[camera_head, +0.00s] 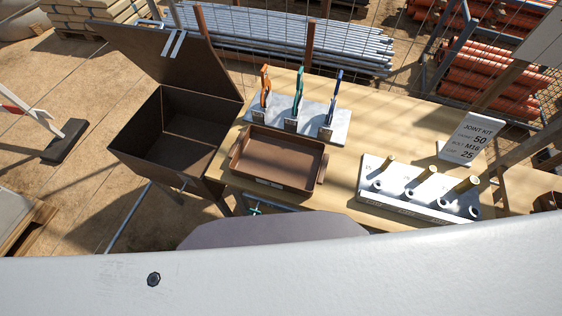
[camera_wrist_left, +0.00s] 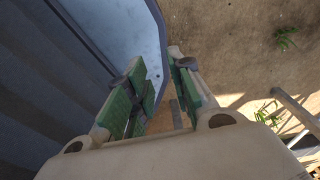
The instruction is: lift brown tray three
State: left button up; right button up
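The brown tray (camera_head: 280,160) lies flat and empty on the wooden table, near its front left corner. It has raised walls, a handle at each side and a pale label on its front. No gripper shows in the head view, and nothing touches the tray there. My left gripper (camera_wrist_left: 160,100) shows in the left wrist view with its green-padded fingers apart. It is empty and points down over sandy ground. The tray is not visible in that view. My right gripper is not in view.
An open dark box (camera_head: 168,135) with a raised lid stands just left of the table (camera_head: 395,130). A tool stand (camera_head: 312,118) with three upright tools is behind the tray. A metal plate (camera_head: 405,200) with posts and rings is to the right, near a sign (camera_head: 470,138).

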aim_at(290, 163)
jog(key=k+l+z, duration=0.2)
jog(key=z, duration=0.2)
jog(key=k+l+z, duration=0.25)
jog(key=z, duration=0.15)
jog(key=k+l+z, duration=0.15)
jog(key=l+z, duration=0.25)
